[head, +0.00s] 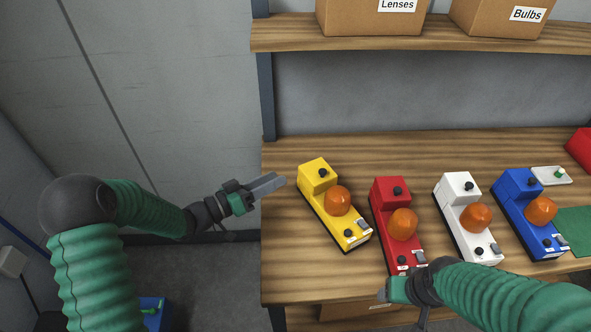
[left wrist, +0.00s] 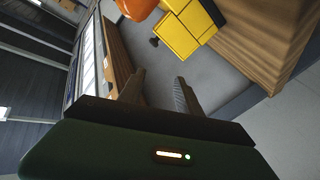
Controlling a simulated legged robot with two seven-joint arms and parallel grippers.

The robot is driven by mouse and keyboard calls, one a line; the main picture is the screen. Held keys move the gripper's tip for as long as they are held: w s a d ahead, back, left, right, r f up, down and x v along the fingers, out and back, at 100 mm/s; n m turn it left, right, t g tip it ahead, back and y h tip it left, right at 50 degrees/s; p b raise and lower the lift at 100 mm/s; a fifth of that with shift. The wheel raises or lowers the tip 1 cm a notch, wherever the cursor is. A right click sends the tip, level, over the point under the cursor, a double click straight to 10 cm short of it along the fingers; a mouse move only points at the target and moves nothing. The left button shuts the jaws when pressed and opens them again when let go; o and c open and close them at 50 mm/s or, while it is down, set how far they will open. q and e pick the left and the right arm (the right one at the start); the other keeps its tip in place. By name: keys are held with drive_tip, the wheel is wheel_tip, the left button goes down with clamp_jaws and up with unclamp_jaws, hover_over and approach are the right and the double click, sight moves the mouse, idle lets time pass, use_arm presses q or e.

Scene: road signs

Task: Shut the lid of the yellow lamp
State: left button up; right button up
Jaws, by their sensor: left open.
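The yellow lamp (head: 318,178) sits at the left end of the wooden table, with an orange dome (head: 337,200) and a raised yellow box section bearing a black knob. I cannot clearly tell the lid's position. The lamp also shows at the top of the left wrist view (left wrist: 185,38). My left gripper (head: 282,182) is open and empty, just left of the lamp and apart from it; its two fingers show in the left wrist view (left wrist: 160,78). My right gripper (head: 408,294) is at the table's front, below the red lamp; its fingers are mostly hidden.
Red (head: 390,190), white (head: 457,187) and blue (head: 516,186) lamps stand in a row to the right. A small tray (head: 540,177), a green mat (head: 578,228) and a red object (head: 581,150) lie farther right. A shelf (head: 420,36) with boxes runs above. Table behind the lamps is clear.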

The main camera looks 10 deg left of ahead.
use_arm(q)
drive_tip(key=v, duration=0.4)
drive_tip(key=shift+a, duration=0.15)
idle(0.7)
